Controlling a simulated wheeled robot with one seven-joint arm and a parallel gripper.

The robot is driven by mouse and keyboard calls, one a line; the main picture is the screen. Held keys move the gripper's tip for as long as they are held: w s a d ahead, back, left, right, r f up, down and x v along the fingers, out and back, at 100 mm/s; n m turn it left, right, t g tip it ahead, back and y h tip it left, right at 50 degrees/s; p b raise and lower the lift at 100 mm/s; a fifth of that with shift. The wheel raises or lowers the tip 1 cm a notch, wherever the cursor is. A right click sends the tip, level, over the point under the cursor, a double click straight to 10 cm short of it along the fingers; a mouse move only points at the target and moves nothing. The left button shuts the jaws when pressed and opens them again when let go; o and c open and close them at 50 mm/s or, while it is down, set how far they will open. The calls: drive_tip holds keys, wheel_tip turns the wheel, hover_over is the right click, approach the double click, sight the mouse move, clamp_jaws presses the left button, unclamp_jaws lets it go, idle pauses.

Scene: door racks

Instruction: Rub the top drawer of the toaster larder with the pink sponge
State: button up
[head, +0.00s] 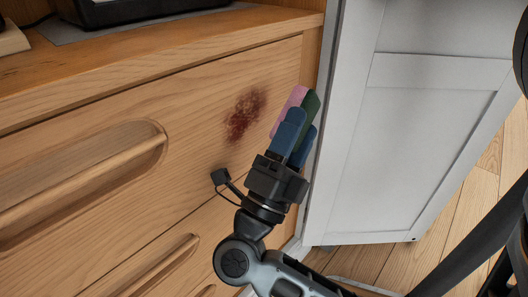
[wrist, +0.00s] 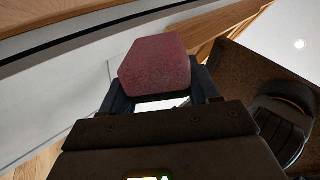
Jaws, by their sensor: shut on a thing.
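The pink sponge (head: 289,109) has a dark green layer on one side. My gripper (head: 297,132) is shut on it, with the blue fingers on either side. In the wrist view the sponge (wrist: 156,65) sits between the fingertips, its pink face toward the camera. The top drawer (head: 195,115) of the wooden larder is shut, with a long recessed handle (head: 85,185) at left. A dark red stain (head: 244,114) marks its front near the right end. The sponge is just right of the stain in the head view; I cannot tell whether it touches the drawer.
A white panelled door (head: 425,110) stands close to the right of my gripper. A black appliance (head: 125,10) sits on the larder top. A lower drawer (head: 165,262) is below. Wooden floor shows at lower right. A dark chair (wrist: 283,125) is in the wrist view.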

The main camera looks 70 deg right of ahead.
drive_tip(key=shift+m+g+y, duration=0.3)
drive_tip(key=shift+m+g, duration=0.1)
drive_tip(key=shift+g, duration=0.5)
drive_tip(key=shift+s+d, duration=0.15)
drive_tip(key=shift+s, duration=1.05)
drive_tip(key=shift+s+d, duration=0.15)
drive_tip(key=shift+s, duration=1)
drive_tip(key=shift+s+a, duration=0.1)
drive_tip(key=shift+s+a+b, duration=0.2)
drive_tip(key=shift+s+a, duration=0.1)
drive_tip(key=shift+s, duration=0.35)
drive_tip(key=shift+s+a+b, duration=0.15)
drive_tip(key=shift+s+a, duration=0.15)
drive_tip(key=shift+s, duration=0.3)
